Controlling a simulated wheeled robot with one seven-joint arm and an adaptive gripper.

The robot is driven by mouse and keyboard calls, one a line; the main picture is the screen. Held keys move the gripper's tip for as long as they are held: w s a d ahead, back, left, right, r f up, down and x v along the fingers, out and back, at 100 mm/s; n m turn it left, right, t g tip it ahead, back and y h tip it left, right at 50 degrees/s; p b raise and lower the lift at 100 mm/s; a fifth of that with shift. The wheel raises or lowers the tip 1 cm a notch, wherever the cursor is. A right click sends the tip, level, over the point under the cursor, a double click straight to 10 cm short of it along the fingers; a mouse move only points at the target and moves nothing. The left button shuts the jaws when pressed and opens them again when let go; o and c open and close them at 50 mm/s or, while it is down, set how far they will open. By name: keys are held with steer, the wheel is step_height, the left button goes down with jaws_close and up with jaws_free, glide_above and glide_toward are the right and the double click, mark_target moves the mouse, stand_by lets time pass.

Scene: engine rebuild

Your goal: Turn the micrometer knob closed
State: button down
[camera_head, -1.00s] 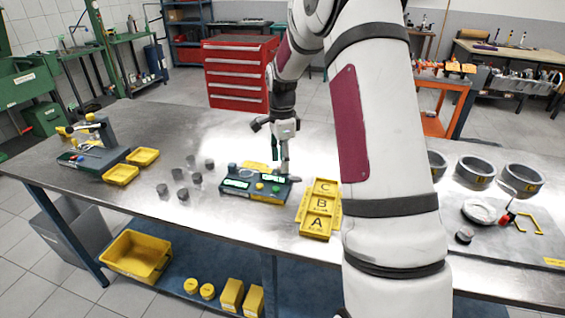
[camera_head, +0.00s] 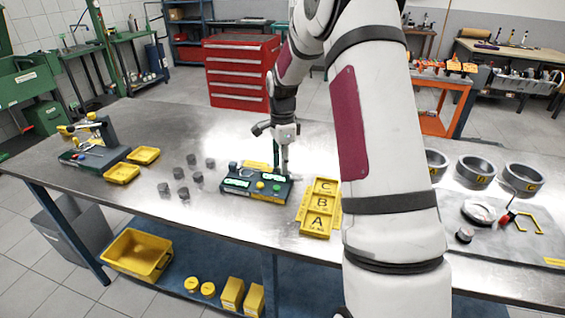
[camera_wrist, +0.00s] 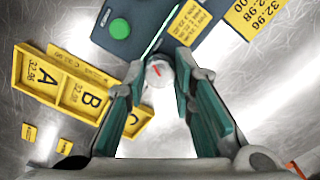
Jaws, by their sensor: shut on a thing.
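The micrometer station is a dark blue-grey box (camera_head: 254,188) with lit green displays and coloured buttons, on the middle of the steel bench. Its corner with a green button (camera_wrist: 120,28) shows at the top of the wrist view. The micrometer knob (camera_wrist: 158,72) is a round silver end with a red mark, at the box's edge. My gripper (camera_wrist: 160,80) points down over it and is shut on the knob, one finger on each side. In the head view my gripper (camera_head: 283,170) stands at the box's right end and hides the knob.
A yellow tray marked A, B and C (camera_head: 317,226) stands close to the right of the box; it also shows in the wrist view (camera_wrist: 62,86). Several grey cylinders (camera_head: 178,173) stand to the left. Several grey rings (camera_head: 476,170) stand at the far right.

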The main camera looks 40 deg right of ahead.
steer(key=n, duration=1.8)
steer(key=shift+p, duration=0.35)
steer(key=n+p, duration=0.1)
steer(key=n, duration=0.4)
steer(key=shift+w+n, duration=0.1)
steer(key=shift+n, duration=0.2)
steer(key=c, duration=1.3)
jaws_free()
steer(key=shift+c, duration=0.2)
